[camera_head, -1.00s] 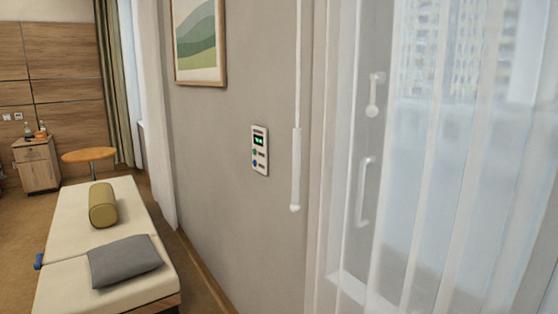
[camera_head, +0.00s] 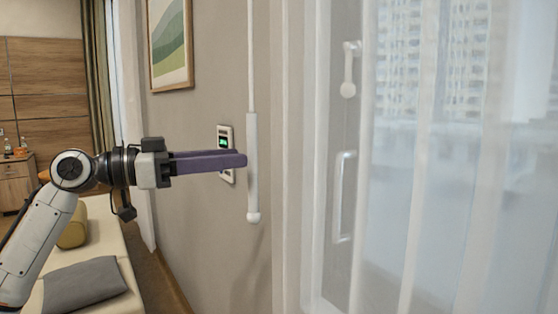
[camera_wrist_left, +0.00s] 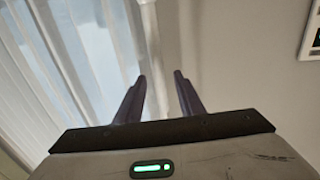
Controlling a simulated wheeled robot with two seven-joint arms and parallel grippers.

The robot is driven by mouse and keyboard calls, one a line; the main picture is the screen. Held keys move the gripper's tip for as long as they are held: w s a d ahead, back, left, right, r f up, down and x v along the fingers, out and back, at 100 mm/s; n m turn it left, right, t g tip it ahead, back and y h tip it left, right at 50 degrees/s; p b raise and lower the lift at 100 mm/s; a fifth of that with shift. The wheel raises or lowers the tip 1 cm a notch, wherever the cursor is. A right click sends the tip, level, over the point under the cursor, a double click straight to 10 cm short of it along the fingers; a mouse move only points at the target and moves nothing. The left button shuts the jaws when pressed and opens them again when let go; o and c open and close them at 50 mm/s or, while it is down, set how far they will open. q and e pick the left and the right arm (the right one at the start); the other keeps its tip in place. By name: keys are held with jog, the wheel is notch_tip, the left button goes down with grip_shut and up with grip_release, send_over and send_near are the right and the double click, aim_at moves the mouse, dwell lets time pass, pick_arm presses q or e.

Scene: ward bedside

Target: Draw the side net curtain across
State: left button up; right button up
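The sheer white net curtain (camera_head: 420,225) hangs over the window on the right in the head view; it also shows at the left of the left wrist view (camera_wrist_left: 45,65). A white draw wand (camera_head: 252,185) hangs upright on a thin rod left of the curtain, in front of the wall. My left gripper (camera_head: 243,160) reaches in from the left, its purple fingertips level with the wand's thick handle and seen against its left edge. I cannot tell if they touch it. My right gripper is not in view.
A wall control panel (camera_head: 225,140) is partly hidden behind my left fingers. A framed picture (camera_head: 170,45) hangs above. A bed with a grey pillow (camera_head: 85,285) stands at lower left. Two white handles (camera_head: 344,195) show on the window frame behind the net.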

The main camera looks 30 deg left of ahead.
pick_arm(q)
jog(key=p+x, duration=0.4)
jog(key=x, duration=0.5)
jog(key=shift+d, duration=0.15)
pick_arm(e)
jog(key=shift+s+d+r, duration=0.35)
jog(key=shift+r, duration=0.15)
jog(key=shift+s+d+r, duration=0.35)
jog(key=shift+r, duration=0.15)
pick_arm(q)
grip_shut()
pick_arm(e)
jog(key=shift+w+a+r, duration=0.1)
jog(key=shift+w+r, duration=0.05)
